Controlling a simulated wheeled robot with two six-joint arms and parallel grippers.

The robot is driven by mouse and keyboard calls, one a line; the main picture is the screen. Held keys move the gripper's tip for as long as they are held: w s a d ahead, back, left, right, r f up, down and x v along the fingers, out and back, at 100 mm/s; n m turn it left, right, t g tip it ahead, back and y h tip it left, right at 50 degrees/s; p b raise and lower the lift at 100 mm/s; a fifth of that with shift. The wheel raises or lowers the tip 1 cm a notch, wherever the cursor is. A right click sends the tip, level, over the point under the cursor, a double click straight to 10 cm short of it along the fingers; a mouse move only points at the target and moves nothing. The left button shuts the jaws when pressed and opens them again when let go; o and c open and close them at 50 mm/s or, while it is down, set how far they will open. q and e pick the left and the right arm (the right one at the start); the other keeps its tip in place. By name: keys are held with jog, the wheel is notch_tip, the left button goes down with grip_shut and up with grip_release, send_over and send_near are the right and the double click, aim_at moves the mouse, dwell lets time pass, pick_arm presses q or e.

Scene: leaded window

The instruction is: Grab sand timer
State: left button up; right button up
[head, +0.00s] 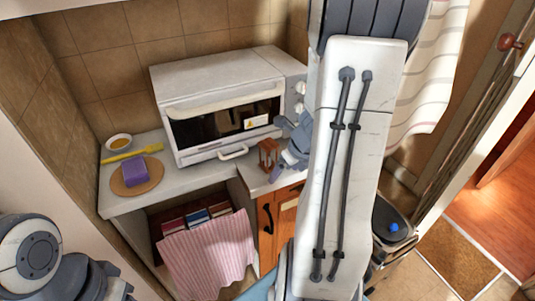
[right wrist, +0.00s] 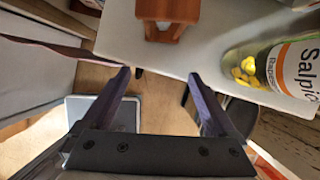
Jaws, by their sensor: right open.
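The sand timer (head: 268,153) has a reddish-brown wooden frame and stands on the counter's front right part, beside the toaster oven. It also shows at the top of the right wrist view (right wrist: 165,22), cut off by the picture's edge. My right gripper (head: 279,150) is just right of the timer in the head view. In the right wrist view its two purple-grey fingers (right wrist: 160,76) are wide apart with nothing between them, and the timer lies beyond their tips. Of my left arm only grey and white links show at the lower left; its gripper is out of view.
A toaster oven (head: 222,105) stands behind the timer. A glass jar (right wrist: 270,70) with yellow contents stands close to the timer's right in the wrist view. A purple sponge (head: 134,171) on a round board, a yellow utensil (head: 133,154) and a bowl (head: 119,142) are at the left.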

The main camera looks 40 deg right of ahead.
aim_at(265, 156)
jog(key=w, duration=0.3)
jog(key=shift+w+p, duration=0.4)
jog(key=w+p, duration=0.2)
jog(key=w, duration=0.3)
jog(key=shift+r, duration=0.1)
jog(key=shift+w+f+b, duration=0.1)
jog(key=shift+f+b, duration=0.35)
jog(key=shift+f, duration=0.2)
jog(key=c, duration=1.5)
